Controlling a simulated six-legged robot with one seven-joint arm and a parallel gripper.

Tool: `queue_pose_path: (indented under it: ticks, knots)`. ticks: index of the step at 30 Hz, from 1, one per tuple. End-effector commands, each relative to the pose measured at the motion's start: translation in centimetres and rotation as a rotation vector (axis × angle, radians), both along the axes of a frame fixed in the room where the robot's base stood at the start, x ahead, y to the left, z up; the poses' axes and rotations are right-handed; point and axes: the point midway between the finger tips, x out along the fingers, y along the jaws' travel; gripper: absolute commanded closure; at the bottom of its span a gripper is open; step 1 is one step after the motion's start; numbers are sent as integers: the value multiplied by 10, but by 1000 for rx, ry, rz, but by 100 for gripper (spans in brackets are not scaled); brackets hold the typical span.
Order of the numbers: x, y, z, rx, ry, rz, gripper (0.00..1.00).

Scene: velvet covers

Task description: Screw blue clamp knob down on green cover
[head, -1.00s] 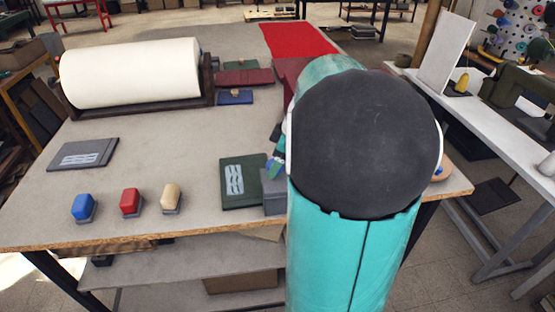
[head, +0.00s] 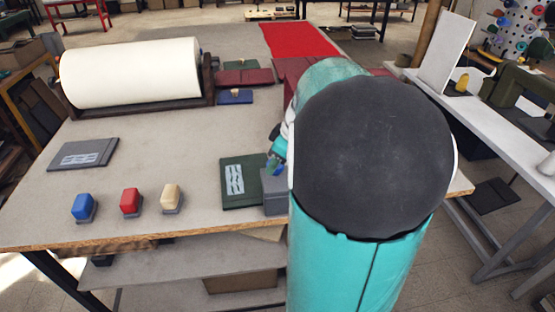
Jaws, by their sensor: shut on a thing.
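The green cover (head: 235,184) lies flat near the front of the table, with pale wavy stripes on it. A grey block (head: 275,193) stands at its right edge, partly hidden by my arm. My gripper (head: 275,163) shows only in part, left of my arm, above the right edge of the green cover. My arm hides most of the gripper, and I cannot tell whether the knob touches the cover.
Blue (head: 83,206), red (head: 130,201) and cream (head: 171,197) blocks stand along the front edge. A grey cover (head: 84,154) lies at left. A large white roll (head: 130,73) stands behind it. A small blue cover (head: 235,97) and dark red covers (head: 244,77) lie beyond. The middle is clear.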

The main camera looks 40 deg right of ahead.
Motion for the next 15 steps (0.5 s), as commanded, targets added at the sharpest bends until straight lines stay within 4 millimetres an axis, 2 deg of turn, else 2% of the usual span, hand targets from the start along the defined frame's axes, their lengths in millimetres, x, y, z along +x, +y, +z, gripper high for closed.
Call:
queue_pose_path:
  ticks: [15]
  knots:
    - [1, 4, 1, -3, -4, -477, 79]
